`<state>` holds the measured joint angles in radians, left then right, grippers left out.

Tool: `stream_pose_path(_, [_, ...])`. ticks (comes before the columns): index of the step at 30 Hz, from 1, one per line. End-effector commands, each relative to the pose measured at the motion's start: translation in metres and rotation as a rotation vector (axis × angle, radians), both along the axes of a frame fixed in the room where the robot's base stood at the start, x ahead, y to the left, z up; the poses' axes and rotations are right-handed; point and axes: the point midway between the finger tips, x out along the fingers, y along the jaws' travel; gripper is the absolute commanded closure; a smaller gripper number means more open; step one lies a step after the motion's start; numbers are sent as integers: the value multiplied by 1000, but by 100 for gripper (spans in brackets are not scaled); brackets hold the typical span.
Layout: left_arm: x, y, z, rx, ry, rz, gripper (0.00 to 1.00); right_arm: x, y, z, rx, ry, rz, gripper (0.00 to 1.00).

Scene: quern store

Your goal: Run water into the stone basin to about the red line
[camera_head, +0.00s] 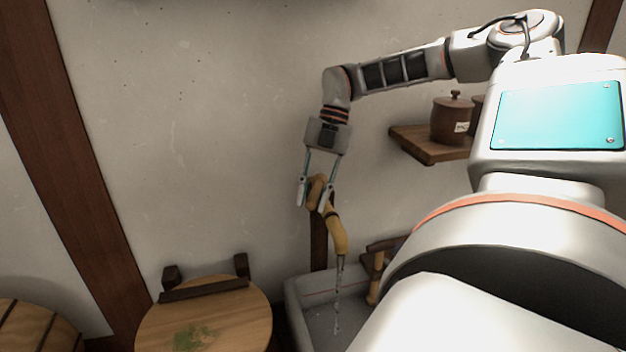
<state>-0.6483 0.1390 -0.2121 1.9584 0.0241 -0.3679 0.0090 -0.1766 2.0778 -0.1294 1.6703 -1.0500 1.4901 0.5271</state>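The wooden tap (338,235) stands at a dark post by the wall, its curved spout pointing down. A thin stream of water (338,300) runs from it into the grey stone basin (296,305). A faint red line shows high on the basin's inner back wall. The dark grey surface in the basin looks lower than that line, but the exact water level is hard to read. My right gripper (314,196) is at the top of the tap, its fingers on either side of the handle and apparently closed on it. My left gripper is out of view.
A round wooden lid or tabletop (240,312) with a green patch stands left of the basin. A barrel (35,328) is at the lower left. A wall shelf (428,146) holds a lidded brown jar (451,122). My own arm hides the basin's right side.

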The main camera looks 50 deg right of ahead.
Motion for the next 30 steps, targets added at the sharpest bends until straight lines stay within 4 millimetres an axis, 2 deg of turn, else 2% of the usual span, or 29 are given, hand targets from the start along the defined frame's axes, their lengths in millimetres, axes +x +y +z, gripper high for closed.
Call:
stream_pose_path(10, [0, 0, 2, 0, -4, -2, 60, -1, 0, 0, 1, 3, 0, 67])
stream_pose_path(14, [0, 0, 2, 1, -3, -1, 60, 0, -3, 6, 0, 1, -1, 67])
stream_pose_path(30, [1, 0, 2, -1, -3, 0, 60, 0, -44, 93, -1, 2, -3, 67])
